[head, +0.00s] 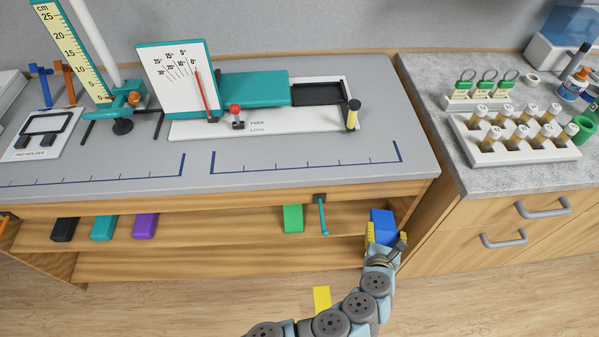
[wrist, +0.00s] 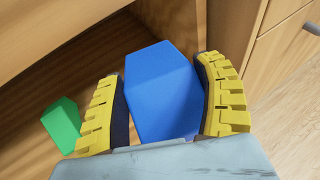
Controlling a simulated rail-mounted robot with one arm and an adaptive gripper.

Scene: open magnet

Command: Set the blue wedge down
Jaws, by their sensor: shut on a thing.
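The blue wedge (wrist: 162,92) is a plain blue block between the two yellow ridged fingers of my gripper (wrist: 165,100). My gripper is shut on it, with a finger against each side. In the head view the blue wedge (head: 382,224) shows at the right end of the shelf under the bench, above my gripper (head: 383,236). Behind it in the wrist view is the wooden shelf opening. I cannot tell whether the wedge touches the shelf. Its lower end is hidden by my gripper's palm.
The shelf (head: 180,235) holds a green block (head: 293,218), a purple block (head: 145,226), a teal block (head: 103,228) and a black block (head: 65,229). A teal rod (head: 322,215) hangs at the front edge. A drawer cabinet (head: 490,225) stands close on the right. A yellow piece (head: 322,299) shows near my arm.

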